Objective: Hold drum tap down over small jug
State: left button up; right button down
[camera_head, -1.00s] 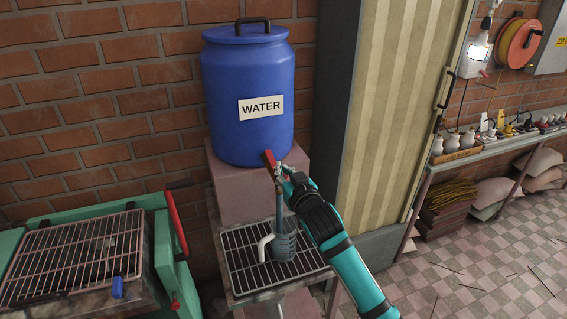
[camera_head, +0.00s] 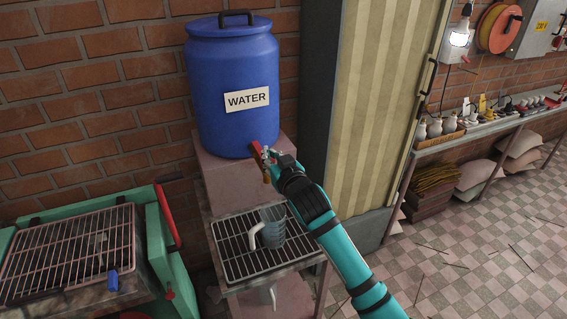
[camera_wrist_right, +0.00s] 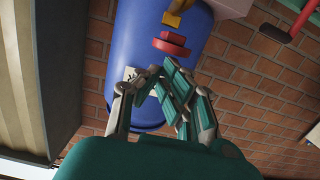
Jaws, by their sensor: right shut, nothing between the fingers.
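The blue water drum (camera_head: 232,120) stands upright on a pinkish block. Its tap, with a red lever (camera_head: 256,151) and brass spout (camera_head: 266,177), is low on its front; both show in the wrist view, as the lever (camera_wrist_right: 171,44) and brass part (camera_wrist_right: 172,19). The small grey-blue jug (camera_head: 274,228), with a pale handle, stands upright on a grate below the tap. No stream shows below the spout. My right gripper (camera_head: 271,156) is at the tap, shut and empty; the wrist view shows its fingertips (camera_wrist_right: 163,84) close to the lever. Whether they touch cannot be told. My left gripper is out of view.
The metal grate (camera_head: 240,268) has bare room around the jug. A green-framed grill (camera_head: 75,255) with a red handle is at the left. A cream striped door panel (camera_head: 385,110) stands right of the drum. A shelf with several bottles (camera_head: 435,128) is farther right.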

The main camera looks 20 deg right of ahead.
pick_arm(q)
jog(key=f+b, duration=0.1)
jog(key=b, duration=0.1)
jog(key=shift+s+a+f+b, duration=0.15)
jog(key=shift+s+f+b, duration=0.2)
jog(key=shift+b, duration=0.05)
pick_arm(e)
jog(key=s+r, duration=0.2)
jog(key=s, duration=0.8)
jog(key=shift+s+r, duration=0.25)
jog(key=shift+r, duration=0.15)
jog(key=shift+w+d, duration=0.1)
jog(key=shift+f, duration=0.1)
